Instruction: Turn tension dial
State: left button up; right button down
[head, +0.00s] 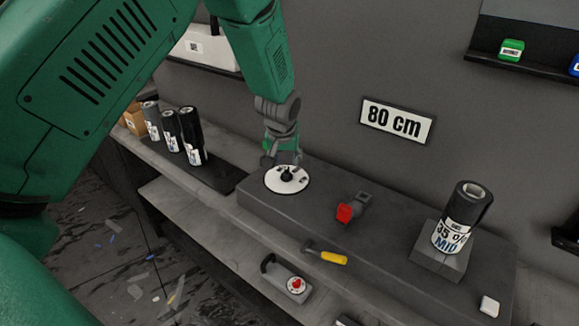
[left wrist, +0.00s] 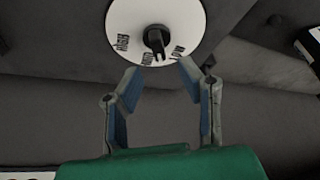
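The tension dial is a white disc (head: 274,182) with black lettering and a black knob (head: 287,174) at its centre, on top of a dark grey block. My left gripper (head: 282,158) is just behind the dial and above it in the head view. In the left wrist view the dial (left wrist: 183,18) is at the top, with its knob (left wrist: 156,40) just beyond the fingertips. The left gripper (left wrist: 157,68) is open and empty there, its fingers apart. Whether the fingertips touch the disc cannot be told. My right gripper does not show.
A red-tipped part (head: 346,212) and a roll labelled 35% MID (head: 462,220) are on the block to the right. Several dark rolls (head: 190,138) stand at left. An 80 cm sign (head: 397,120) is on the wall.

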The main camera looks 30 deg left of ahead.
aim_at(286, 168)
pick_arm(q)
jog(key=x, duration=0.4)
jog(key=shift+a+f, duration=0.1)
jog(key=shift+a, duration=0.2)
jog(key=shift+w+d+f, duration=0.1)
jog(key=shift+d+f, duration=0.15)
jog(key=shift+f, duration=0.05)
jog(key=shift+d, duration=0.35)
jog(key=c, duration=0.5)
jog(key=shift+a, duration=0.25)
grip_shut()
jog(key=shift+a, duration=0.2)
